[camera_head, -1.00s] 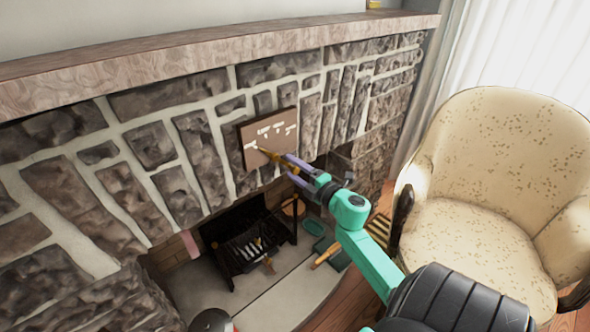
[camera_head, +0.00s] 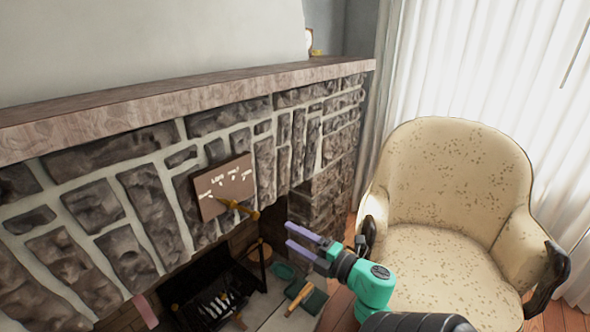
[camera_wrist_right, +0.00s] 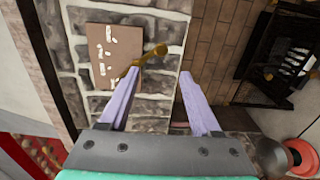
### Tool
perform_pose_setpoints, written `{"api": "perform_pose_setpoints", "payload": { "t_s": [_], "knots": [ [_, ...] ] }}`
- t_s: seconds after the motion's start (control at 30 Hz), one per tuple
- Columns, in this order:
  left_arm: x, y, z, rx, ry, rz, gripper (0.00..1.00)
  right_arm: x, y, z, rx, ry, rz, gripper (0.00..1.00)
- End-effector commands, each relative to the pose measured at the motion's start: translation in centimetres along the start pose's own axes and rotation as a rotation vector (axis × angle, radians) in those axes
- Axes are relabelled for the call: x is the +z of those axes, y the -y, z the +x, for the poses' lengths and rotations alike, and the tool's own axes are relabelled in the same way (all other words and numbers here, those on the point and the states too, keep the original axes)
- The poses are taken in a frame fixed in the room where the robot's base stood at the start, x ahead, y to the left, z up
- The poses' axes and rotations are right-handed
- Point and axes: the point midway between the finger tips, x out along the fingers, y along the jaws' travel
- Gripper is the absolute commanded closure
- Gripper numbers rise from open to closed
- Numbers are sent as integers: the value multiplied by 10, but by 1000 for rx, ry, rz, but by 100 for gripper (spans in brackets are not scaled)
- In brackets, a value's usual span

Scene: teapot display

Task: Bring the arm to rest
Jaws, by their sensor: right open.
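My right gripper (camera_head: 303,240) reaches in from the lower right in the head view, in front of the fireplace. Its two purple fingers are spread apart with nothing between them, and they also show in the right wrist view (camera_wrist_right: 158,88). A brown board (camera_head: 224,187) with white marks is on the stone wall, left of and beyond the fingers. A gold-coloured piece (camera_head: 240,209) sticks out at the board's lower edge. It also shows in the right wrist view (camera_wrist_right: 150,57), behind the left finger's tip; I cannot tell whether they touch. My left gripper is not in view.
A stone fireplace wall (camera_head: 130,240) with a mantel (camera_head: 180,100) stands on the left. A black grate (camera_head: 215,300) sits in the firebox. A spotted cream armchair (camera_head: 455,185) stands at the right, close to my arm. White curtains (camera_head: 480,60) hang behind it.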

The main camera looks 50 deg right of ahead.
Motion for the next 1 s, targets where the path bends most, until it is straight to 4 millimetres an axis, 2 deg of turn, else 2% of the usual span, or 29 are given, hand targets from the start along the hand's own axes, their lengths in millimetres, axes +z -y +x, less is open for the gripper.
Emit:
{"api": "perform_pose_setpoints", "payload": {
  "t_s": [0.47,0.57,0.67,0.77,0.8,0.87,0.9,0.97,1.0],
  "knots": [
    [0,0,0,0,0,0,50,0,0,1,1,0,1,36],
    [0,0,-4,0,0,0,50,4,7,2,-12,18,41,36],
    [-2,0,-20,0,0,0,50,15,48,4,-78,93,220,36],
    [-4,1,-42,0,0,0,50,13,129,-1,-219,218,496,36],
    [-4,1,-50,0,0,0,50,5,165,-7,-289,272,606,36],
    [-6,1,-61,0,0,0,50,-13,218,-22,-403,353,749,36],
    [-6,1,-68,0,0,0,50,-29,250,-35,-485,406,831,36],
    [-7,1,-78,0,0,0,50,-56,294,-61,-613,490,935,36],
    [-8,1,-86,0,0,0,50,-75,320,-82,-704,548,993,36]
  ]
}}
